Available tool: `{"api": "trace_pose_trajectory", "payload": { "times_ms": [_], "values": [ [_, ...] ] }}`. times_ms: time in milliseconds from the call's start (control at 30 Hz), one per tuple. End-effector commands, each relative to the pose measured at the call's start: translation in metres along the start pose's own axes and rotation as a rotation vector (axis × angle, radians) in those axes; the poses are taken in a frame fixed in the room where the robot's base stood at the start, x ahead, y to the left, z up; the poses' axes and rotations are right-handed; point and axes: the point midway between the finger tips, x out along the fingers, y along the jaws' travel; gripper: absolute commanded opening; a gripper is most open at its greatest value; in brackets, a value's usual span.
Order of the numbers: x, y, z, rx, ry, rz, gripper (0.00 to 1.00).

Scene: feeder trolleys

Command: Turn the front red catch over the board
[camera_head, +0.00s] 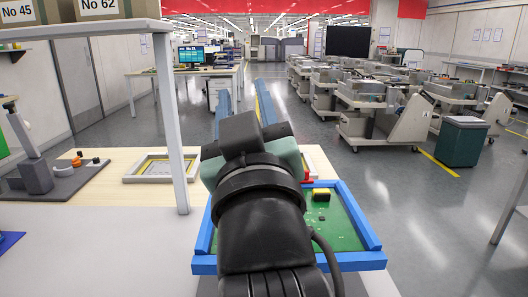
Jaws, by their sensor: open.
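A green circuit board (343,232) lies in a blue frame (365,260) on the bench, with a black and yellow part (321,195) on it. A small red catch (307,177) shows at the frame's far side, just right of my arm. I cannot tell whether it is the front catch or whether it lies over the board. My arm covers the left and middle of the frame. My gripper (246,135) is seen from behind, above the frame's far side. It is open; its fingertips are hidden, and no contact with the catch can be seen.
Further left is a grey fixture (50,180) with knobs. A grey shelf post (170,120) stands left of my arm. Trolleys (385,115) stand at the right.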

Motion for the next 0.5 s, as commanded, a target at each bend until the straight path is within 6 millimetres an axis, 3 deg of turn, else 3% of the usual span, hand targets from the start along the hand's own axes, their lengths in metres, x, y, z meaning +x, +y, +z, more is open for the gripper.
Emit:
{"api": "trace_pose_trajectory", "payload": {
  "times_ms": [33, 200, 333, 500],
  "values": [
    [0.019, 0.004, -0.008, -0.036, -0.066, -0.034, 0.41],
    [0.05, -0.001, 0.018, -0.161, -0.282, -0.178, 0.41],
    [0.062, -0.003, 0.037, -0.25, -0.434, -0.307, 0.41],
    [0.062, -0.001, 0.058, -0.352, -0.612, -0.501, 0.41]
  ]
}}
